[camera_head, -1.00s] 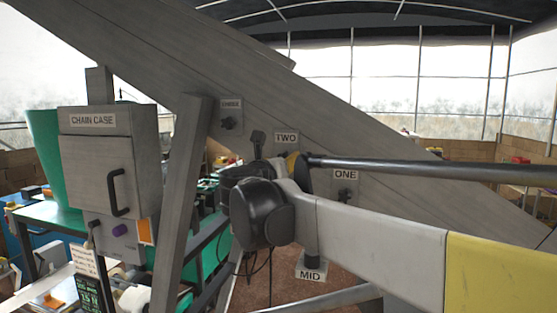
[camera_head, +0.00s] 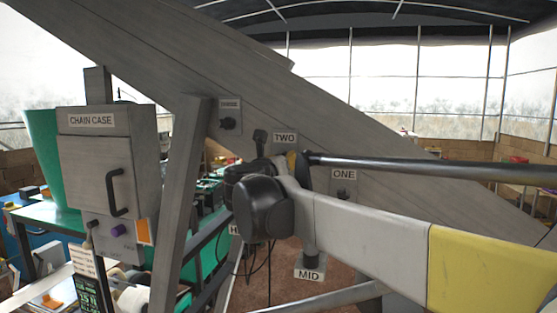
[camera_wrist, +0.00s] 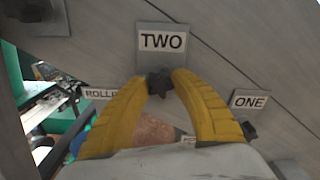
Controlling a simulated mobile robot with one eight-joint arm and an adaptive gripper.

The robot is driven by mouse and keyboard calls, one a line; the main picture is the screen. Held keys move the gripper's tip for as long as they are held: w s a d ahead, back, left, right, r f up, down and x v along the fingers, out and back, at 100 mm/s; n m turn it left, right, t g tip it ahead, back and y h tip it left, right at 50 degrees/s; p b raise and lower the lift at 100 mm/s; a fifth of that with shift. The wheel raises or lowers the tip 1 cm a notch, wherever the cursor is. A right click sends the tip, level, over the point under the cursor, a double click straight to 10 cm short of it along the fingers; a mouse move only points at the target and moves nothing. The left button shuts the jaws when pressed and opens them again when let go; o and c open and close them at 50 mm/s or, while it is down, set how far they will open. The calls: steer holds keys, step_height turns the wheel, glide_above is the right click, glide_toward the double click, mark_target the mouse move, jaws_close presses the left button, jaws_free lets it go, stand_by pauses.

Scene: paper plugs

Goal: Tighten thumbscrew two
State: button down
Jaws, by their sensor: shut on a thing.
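Thumbscrew two (camera_wrist: 159,82) is a dark knob below the white TWO label (camera_wrist: 162,41), on a grey plate on the sloping grey beam. In the wrist view the two yellow fingers of my gripper (camera_wrist: 160,88) are closed in on the knob from both sides. The fingertips touch it, and part of the knob is hidden between them. In the head view the TWO label (camera_head: 284,138) shows above my arm. My arm's dark wrist hides the knob and most of the gripper there.
The ONE label (camera_wrist: 249,101) and its dark knob sit right of my gripper. The THREE plate (camera_head: 229,117) is higher on the beam at left. A MID label (camera_head: 309,275) is below my arm.

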steer(key=m, duration=0.3)
steer(key=shift+m, duration=0.4)
steer(key=m, duration=0.3)
steer(key=shift+m, duration=0.4)
steer(key=m, duration=0.7)
steer(key=c, duration=1.1)
jaws_free()
steer(key=shift+o, duration=0.2)
steer(key=shift+v, duration=2.05)
steer(key=shift+w, duration=0.1)
